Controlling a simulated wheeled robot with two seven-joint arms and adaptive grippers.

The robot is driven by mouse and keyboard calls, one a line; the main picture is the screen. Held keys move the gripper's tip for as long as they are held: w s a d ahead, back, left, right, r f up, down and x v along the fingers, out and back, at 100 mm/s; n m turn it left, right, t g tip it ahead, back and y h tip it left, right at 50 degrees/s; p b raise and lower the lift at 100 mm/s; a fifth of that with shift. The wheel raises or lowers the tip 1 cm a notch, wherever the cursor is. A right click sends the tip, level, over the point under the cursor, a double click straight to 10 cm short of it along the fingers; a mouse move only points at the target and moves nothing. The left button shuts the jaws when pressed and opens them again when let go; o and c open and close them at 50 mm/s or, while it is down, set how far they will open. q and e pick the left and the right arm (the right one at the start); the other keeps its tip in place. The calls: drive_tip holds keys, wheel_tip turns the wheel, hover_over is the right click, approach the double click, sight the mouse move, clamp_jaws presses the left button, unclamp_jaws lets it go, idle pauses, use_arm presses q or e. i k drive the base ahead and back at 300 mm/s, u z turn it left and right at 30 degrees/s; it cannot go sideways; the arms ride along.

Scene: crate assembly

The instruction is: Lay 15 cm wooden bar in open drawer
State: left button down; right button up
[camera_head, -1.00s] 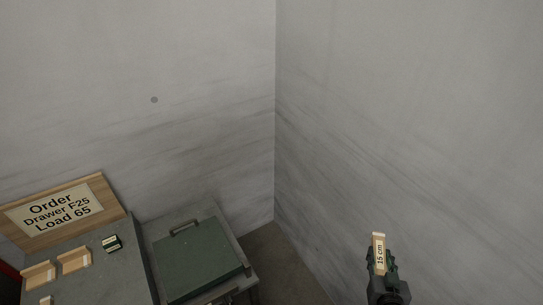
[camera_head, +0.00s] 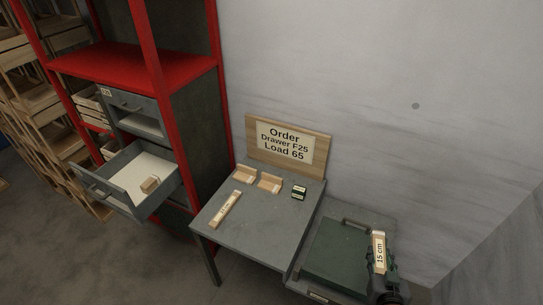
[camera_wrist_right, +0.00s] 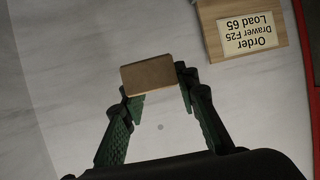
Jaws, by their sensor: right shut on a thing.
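The 15 cm wooden bar (camera_head: 379,252) stands upright in my right gripper (camera_head: 385,268), its label facing the head camera. In the right wrist view the bar (camera_wrist_right: 149,76) shows end-on between the two green fingers (camera_wrist_right: 158,100), which are shut on it. The open drawer (camera_head: 128,196) sticks out of the grey cabinet at the left, with a small wooden block (camera_head: 150,185) lying inside on its pale floor. My right gripper is far to the right of the drawer, over the green case. My left gripper is not in view.
A red rack (camera_head: 218,100) frames the cabinet.

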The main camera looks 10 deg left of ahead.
sight(130, 175)
drive_tip(key=u, duration=1.9)
drive_tip(key=i, duration=1)
